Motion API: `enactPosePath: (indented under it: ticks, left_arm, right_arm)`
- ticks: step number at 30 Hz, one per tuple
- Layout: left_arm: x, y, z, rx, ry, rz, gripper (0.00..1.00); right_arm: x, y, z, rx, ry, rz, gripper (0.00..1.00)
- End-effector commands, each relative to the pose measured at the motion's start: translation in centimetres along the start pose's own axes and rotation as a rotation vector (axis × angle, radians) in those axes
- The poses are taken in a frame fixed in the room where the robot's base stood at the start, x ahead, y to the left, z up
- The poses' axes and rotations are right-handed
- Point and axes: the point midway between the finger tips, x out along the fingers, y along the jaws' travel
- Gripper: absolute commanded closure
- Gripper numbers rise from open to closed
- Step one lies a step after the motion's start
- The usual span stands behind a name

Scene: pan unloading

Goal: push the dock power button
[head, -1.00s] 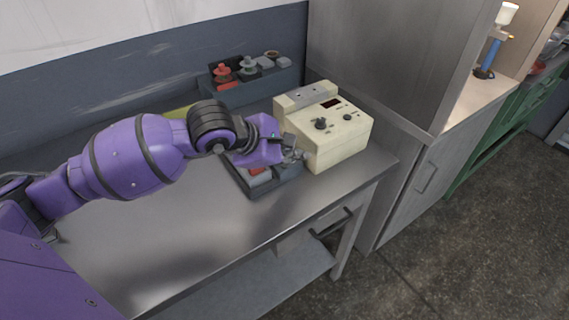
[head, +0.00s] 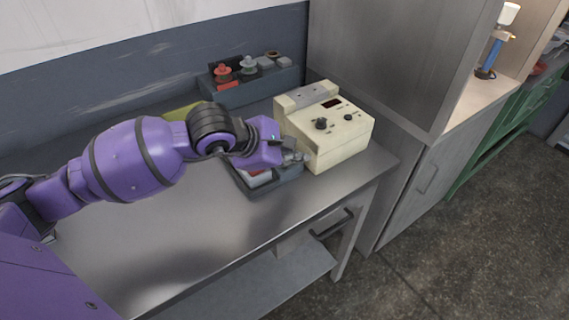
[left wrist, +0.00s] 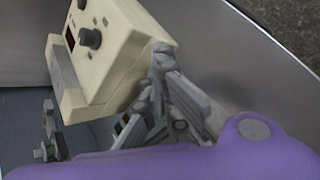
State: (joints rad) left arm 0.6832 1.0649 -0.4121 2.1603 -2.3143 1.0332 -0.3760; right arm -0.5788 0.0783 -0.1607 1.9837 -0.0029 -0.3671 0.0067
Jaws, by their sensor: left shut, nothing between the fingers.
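A cream control box (head: 340,148) with a sloped top stands at the right end of the metal table. Its top has a small dark display (head: 331,103) and two dark knobs (head: 321,123). The box also shows at the upper left of the left wrist view (left wrist: 125,60). I cannot make out a power button for certain; the gripper may hide it. My left gripper (head: 300,157) is shut and empty, its tip close to the left side of the box. In the left wrist view the fingertips (left wrist: 160,55) overlap the box's edge; contact cannot be told. My right gripper is not in view.
A dark tray (head: 279,187) with small parts lies under my left gripper. A grey bin (head: 260,92) with red and grey buttons stands at the back. A tall grey cabinet (head: 375,60) rises behind the box. The table's front left (head: 150,250) is clear.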

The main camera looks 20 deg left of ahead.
Motion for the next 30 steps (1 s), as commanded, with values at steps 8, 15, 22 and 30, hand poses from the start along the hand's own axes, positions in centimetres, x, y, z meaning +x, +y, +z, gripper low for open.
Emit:
enactPosePath:
  ticks: [8,15,22,30]
  left_arm:
    - [0.2,-0.1,-0.1,0.000,0.000,0.000,1.00]
    - [-0.2,0.2,0.2,0.000,0.000,0.001,1.00]
    - [-1.1,0.9,0.8,0.001,0.000,0.002,1.00]
    - [-1.1,0.8,0.8,0.000,0.001,-0.001,1.00]
  right_arm:
    - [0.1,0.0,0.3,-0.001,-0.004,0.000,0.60]
    - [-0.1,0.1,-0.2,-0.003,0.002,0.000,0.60]
    - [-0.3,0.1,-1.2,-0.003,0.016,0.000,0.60]
    - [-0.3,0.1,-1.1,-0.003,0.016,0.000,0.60]
